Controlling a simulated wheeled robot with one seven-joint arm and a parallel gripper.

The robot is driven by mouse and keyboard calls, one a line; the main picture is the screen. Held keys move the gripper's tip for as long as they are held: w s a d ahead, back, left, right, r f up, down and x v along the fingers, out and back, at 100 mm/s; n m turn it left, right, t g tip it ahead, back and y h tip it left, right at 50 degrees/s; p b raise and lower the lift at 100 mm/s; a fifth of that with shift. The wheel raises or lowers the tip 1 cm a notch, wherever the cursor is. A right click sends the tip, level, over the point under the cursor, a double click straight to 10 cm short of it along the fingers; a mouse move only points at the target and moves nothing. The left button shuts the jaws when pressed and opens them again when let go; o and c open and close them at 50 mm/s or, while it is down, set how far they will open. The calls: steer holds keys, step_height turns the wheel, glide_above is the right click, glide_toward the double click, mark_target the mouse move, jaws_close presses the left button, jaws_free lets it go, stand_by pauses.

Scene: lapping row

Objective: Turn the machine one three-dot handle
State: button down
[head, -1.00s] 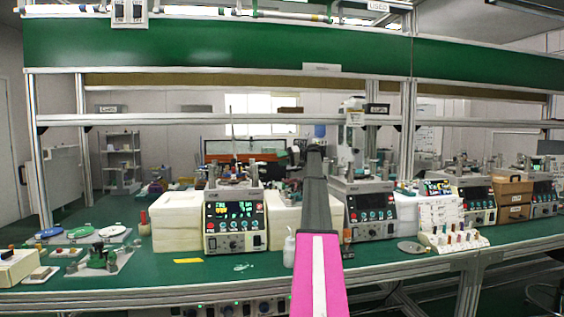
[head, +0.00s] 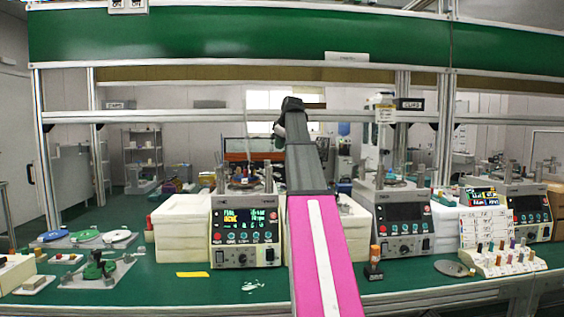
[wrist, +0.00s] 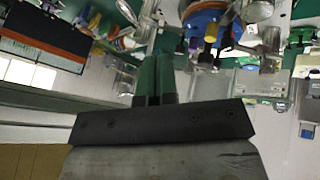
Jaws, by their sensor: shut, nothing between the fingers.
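The left lapping machine (head: 245,231) stands on the green bench with a lit display, knobs and a round plate on top (head: 246,185). I cannot tell from its marks whether this is machine one. My arm reaches up just right of it in the head view, and my gripper itself is not clear there. In the wrist view my gripper (wrist: 155,62) is shut and empty. A blue round machine part (wrist: 204,18) with dark and metal pieces lies beyond and right of the fingertips, apart from them. No three-dot mark can be made out on any handle.
A second machine (head: 402,222) stands right of my arm, and a third (head: 520,208) stands farther right. White blocks (head: 181,229) flank the left machine. An orange-topped bottle (head: 374,262) and a rack of pegs (head: 502,258) stand near the front edge. A green shelf panel spans above.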

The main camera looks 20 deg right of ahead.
steer(key=w+d+f, duration=0.2)
steer(key=w+f, duration=0.6)
steer(key=shift+f+h, duration=0.3)
steer(key=shift+h, duration=0.1)
steer(key=shift+d, duration=0.15)
steer(key=w+d+n+y, duration=0.1)
steer(key=d+n, duration=0.1)
steer(key=n, duration=0.1)
steer(key=shift+w+d+n+y, duration=0.1)
steer(key=shift+w+n+y, duration=0.2)
steer(key=shift+w+y, duration=0.1)
stand_by(0.4)
